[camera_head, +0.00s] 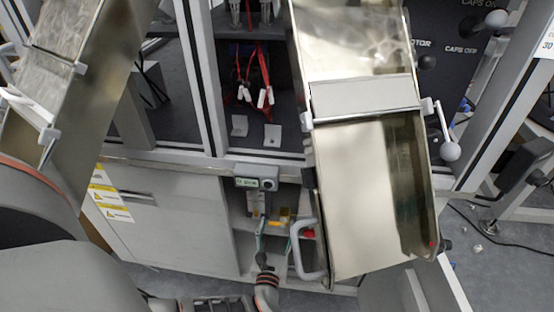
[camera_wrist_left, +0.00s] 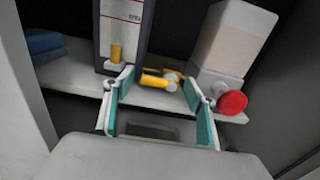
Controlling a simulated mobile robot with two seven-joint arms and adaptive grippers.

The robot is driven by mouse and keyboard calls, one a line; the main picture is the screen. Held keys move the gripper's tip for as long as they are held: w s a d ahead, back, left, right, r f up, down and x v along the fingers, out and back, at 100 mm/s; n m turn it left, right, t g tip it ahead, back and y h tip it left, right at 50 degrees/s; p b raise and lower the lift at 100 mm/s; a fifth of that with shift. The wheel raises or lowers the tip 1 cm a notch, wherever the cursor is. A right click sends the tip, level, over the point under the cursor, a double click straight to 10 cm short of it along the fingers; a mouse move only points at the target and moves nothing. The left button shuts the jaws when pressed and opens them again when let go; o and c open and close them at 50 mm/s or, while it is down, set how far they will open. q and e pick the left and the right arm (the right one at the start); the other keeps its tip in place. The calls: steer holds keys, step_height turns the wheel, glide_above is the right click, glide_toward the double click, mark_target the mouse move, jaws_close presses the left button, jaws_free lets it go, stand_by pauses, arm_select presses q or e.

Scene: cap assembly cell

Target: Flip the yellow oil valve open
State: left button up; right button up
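The yellow oil valve (camera_wrist_left: 158,82) shows in the left wrist view as a small yellow handle with a white end, beside a white shelf edge. My left gripper (camera_wrist_left: 157,88) has its teal-padded fingers spread wide, with the yellow handle between the fingertips in the picture. I cannot tell whether either finger touches it. In the head view my left gripper (camera_head: 272,236) reaches into the open cabinet bay, just below a small yellow part (camera_head: 281,214). My right gripper is out of view.
A red knob (camera_wrist_left: 232,102) sits close to the right finger, below a white block (camera_wrist_left: 232,38). A gauge panel with another yellow piece (camera_wrist_left: 117,53) stands at the left. In the head view a grey handle (camera_head: 303,255) and a metal chute (camera_head: 370,200) flank the bay.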

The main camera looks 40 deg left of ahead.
arm_select(q)
steer(key=shift+r, duration=0.1)
step_height(320, 180, up, 10)
stand_by(0.7)
stand_by(0.4)
